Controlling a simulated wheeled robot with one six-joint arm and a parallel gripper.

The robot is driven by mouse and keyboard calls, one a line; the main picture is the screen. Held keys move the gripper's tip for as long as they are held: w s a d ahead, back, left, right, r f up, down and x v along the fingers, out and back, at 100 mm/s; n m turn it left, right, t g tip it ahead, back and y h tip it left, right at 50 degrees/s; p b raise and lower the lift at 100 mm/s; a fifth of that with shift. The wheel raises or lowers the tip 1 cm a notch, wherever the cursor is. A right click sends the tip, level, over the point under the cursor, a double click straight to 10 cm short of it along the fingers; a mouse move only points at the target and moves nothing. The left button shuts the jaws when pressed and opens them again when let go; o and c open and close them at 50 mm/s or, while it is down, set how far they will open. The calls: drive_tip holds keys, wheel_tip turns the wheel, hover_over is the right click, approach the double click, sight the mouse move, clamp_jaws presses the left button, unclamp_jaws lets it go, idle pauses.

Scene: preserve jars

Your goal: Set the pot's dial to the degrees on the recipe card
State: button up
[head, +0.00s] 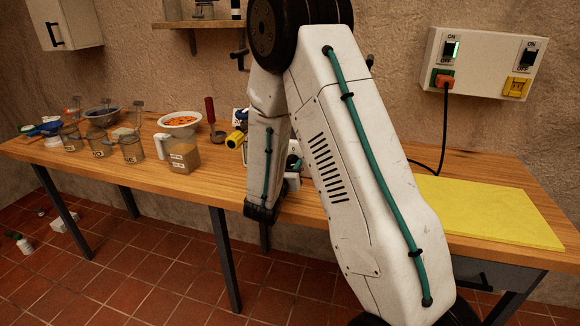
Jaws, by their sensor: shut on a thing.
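My arm fills the middle of the head view and covers the table behind it. My gripper's jaws do not show; they are hidden behind my arm links. The pot and its dial cannot be made out.
On the wooden table (190,188) at the left stand several glass jars (131,149), a jug (183,154) and a white bowl of orange pieces (180,121). At the right lies a yellow board (490,212). A wall switch box (484,62) has an orange plug (444,79) with a black cable.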

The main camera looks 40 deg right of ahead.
drive_tip(key=m, duration=0.6)
drive_tip(key=shift+m, duration=0.3)
drive_tip(key=m, duration=0.6)
drive_tip(key=shift+m+y, duration=0.3)
idle(0.4)
drive_tip(key=o, duration=1)
drive_tip(key=shift+s, duration=0.1)
